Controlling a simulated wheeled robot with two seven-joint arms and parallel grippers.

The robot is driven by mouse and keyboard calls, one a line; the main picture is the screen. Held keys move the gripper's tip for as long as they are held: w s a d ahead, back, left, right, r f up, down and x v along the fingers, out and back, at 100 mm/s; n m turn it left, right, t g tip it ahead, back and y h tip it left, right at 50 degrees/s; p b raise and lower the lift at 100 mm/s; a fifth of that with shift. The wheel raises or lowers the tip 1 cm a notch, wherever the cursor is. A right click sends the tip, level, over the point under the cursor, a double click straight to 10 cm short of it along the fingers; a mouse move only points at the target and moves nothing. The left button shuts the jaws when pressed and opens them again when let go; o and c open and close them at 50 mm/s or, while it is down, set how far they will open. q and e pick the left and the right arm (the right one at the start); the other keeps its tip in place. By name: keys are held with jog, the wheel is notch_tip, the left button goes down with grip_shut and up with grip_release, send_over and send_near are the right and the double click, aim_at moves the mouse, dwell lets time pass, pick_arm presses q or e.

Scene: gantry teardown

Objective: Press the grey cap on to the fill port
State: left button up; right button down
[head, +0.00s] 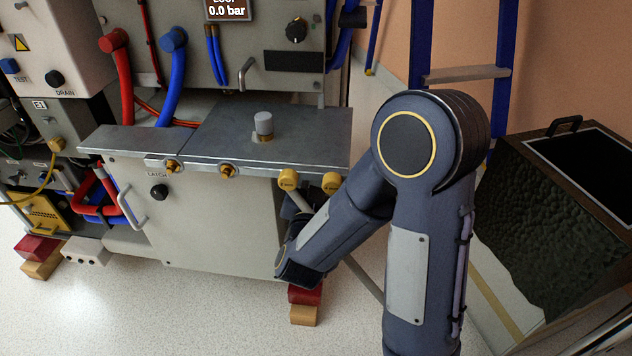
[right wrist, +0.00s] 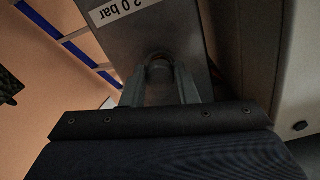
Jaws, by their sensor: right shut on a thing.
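The grey cap (head: 263,123) is a short upright cylinder on the dark metal top (head: 315,135) of the pale cabinet. A small tan rim shows under it, probably the fill port (head: 267,138); I cannot tell how far the cap is seated. My right arm reaches down in front of the cabinet, well below and right of the cap. My left gripper is not in view.
Two brass fittings (head: 227,170) and two yellow knobs (head: 331,183) line the cabinet's front edge. A left handle (head: 130,208) sticks out. Red and blue hoses (head: 172,85) rise behind. A ladder (head: 465,74) and a dark bin (head: 530,235) stand to the right.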

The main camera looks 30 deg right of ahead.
jog(key=shift+w, duration=0.1)
jog(key=shift+w+d, duration=0.25)
jog(key=shift+w, duration=0.05)
jog(key=c, duration=1.1)
grip_release()
jog(key=shift+o, duration=0.2)
jog(key=v, duration=1.1)
jog(key=shift+s+a, duration=0.25)
jog(key=shift+s, duration=0.05)
